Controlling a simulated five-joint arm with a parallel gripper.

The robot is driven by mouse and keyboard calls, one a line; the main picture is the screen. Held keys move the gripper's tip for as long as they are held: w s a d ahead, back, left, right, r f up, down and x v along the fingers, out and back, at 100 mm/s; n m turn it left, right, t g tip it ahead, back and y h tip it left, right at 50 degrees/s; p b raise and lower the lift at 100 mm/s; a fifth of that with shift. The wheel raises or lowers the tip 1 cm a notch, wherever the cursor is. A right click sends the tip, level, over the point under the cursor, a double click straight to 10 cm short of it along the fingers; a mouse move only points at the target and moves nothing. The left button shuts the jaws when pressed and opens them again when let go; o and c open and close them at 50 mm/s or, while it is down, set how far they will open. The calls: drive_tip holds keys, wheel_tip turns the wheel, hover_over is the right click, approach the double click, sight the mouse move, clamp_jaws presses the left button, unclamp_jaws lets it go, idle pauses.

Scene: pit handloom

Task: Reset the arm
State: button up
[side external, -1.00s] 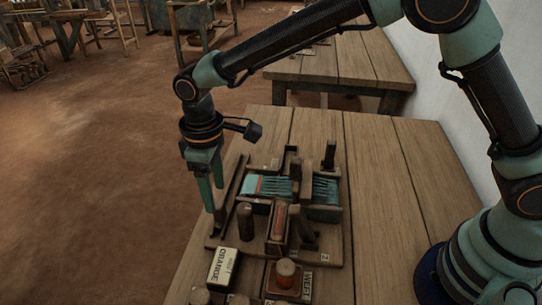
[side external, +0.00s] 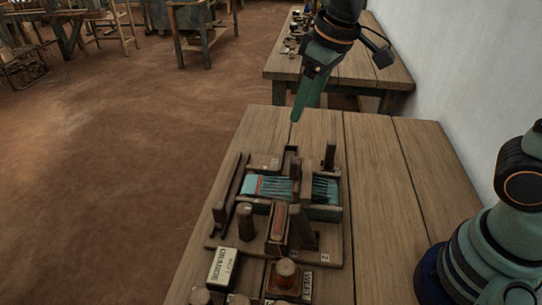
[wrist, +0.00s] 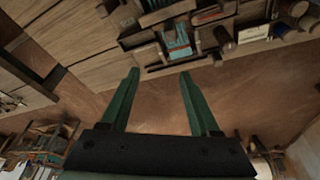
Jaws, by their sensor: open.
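My gripper (side external: 297,117) is raised above the far end of the wooden table (side external: 390,190), beyond the loom board. Its two green fingers also show in the wrist view (wrist: 160,75), spread apart with nothing between them. The small loom (side external: 220,238) sits on the table below, with teal threads (side external: 267,186) and several upright wooden pegs. In the wrist view the teal threads (wrist: 178,38) lie past the fingertips, at the top. My gripper does not touch the loom.
A box with printed lettering (side external: 222,268) and a brown spool on a labelled block (side external: 286,275) stand at the near end of the table. A second table (side external: 340,65) with small items stands behind. A white wall (side external: 450,70) is at the right.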

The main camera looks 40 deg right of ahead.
drive_tip(key=s+d+m+t, duration=0.2)
drive_tip(key=s+d+m, duration=0.1)
drive_tip(key=s+d, duration=0.5)
drive_tip(key=shift+d+r+m+t+h, duration=0.3)
drive_tip(key=shift+d+r+m+h, duration=0.1)
drive_tip(key=shift+d, duration=0.5)
